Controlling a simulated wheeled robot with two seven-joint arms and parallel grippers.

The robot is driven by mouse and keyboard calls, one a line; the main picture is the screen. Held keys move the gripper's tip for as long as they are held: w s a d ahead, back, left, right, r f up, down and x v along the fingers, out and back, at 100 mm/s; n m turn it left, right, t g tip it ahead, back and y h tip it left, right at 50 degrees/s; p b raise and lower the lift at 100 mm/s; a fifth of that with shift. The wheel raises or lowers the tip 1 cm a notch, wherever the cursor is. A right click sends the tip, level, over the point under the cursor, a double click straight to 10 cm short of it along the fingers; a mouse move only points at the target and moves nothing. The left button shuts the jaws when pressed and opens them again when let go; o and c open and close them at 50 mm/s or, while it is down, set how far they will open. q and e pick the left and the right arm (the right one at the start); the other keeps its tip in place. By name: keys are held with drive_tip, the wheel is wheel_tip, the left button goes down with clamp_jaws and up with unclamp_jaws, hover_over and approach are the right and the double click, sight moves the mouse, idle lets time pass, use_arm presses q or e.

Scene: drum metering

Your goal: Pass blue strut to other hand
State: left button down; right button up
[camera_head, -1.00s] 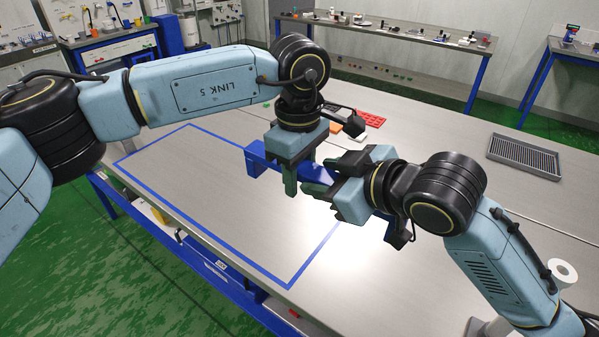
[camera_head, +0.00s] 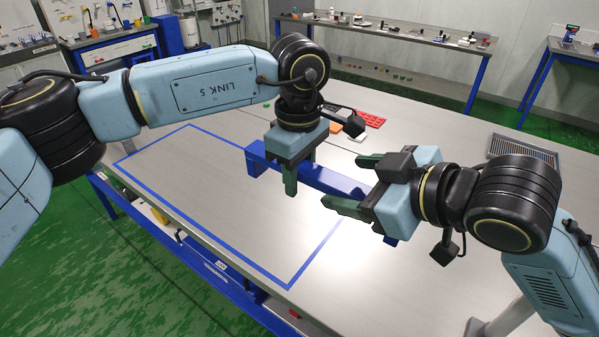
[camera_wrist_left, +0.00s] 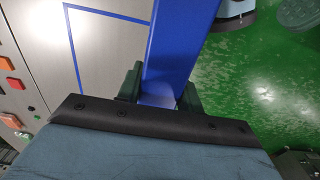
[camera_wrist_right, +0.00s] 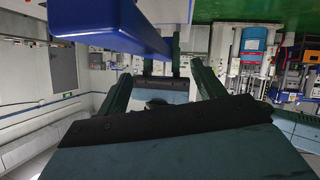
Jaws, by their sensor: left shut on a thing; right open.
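The blue strut (camera_head: 335,182) is a long bar held in the air above the table. My left gripper (camera_head: 290,182) points down and is shut on it towards its left end. In the left wrist view the strut (camera_wrist_left: 180,45) runs up and away from between the left fingers (camera_wrist_left: 160,95). My right gripper (camera_head: 348,183) is open at the strut's right part, its fingers pointing left. In the right wrist view the strut (camera_wrist_right: 105,25) passes above the spread, empty fingers (camera_wrist_right: 162,85), not between them. The right gripper hides part of the strut's right end in the head view.
The metal table (camera_head: 300,305) carries a blue taped outline (camera_head: 215,248), with clear surface inside it. A red tray (camera_head: 372,118) and small orange and white blocks lie behind the grippers. A grey ribbed tray (camera_head: 522,150) stands at the right, partly behind my right arm.

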drive_tip(key=s+a+f+n+g+y, duration=0.1)
drive_tip(key=s+a+f+n+g, duration=0.2)
drive_tip(key=s+a, duration=0.3)
drive_tip(key=s+f+m+g+h, duration=0.2)
drive_tip(key=s+f+m+g, duration=0.1)
drive_tip(key=f, duration=0.9)
drive_tip(key=s+d+f+m+g+h, duration=0.1)
drive_tip(key=s+d+f+m+h, duration=0.25)
drive_tip(key=f, duration=0.85)
drive_tip(key=s+d+f+m+g+h, duration=0.15)
drive_tip(key=s+d+f+m, duration=0.35)
drive_tip(key=f, duration=0.7)
drive_tip(key=s+d+f+m+g+h, duration=0.1)
drive_tip(key=s+d+f+g, duration=0.15)
drive_tip(key=s+f, duration=0.65)
drive_tip(key=s+d+f+g+h, duration=0.15)
drive_tip(key=s+d+f, duration=0.25)
drive_tip(key=s+f, duration=0.45)
drive_tip(key=s+d+f+h, duration=0.2)
drive_tip(key=s+d+f, duration=0.2)
drive_tip(key=s+f, duration=0.45)
drive_tip(key=w+d+f+t+y, duration=0.1)
drive_tip(key=w+d+f+t, duration=0.2)
drive_tip(key=w, duration=0.3)
drive_tip(key=shift+w+d+t+y, duration=0.2)
drive_tip(key=shift+d+t+y, duration=0.15)
drive_tip(key=shift+d+t, duration=0.35)
drive_tip(key=shift+d+f, duration=0.1)
drive_tip(key=shift+d, duration=0.05)
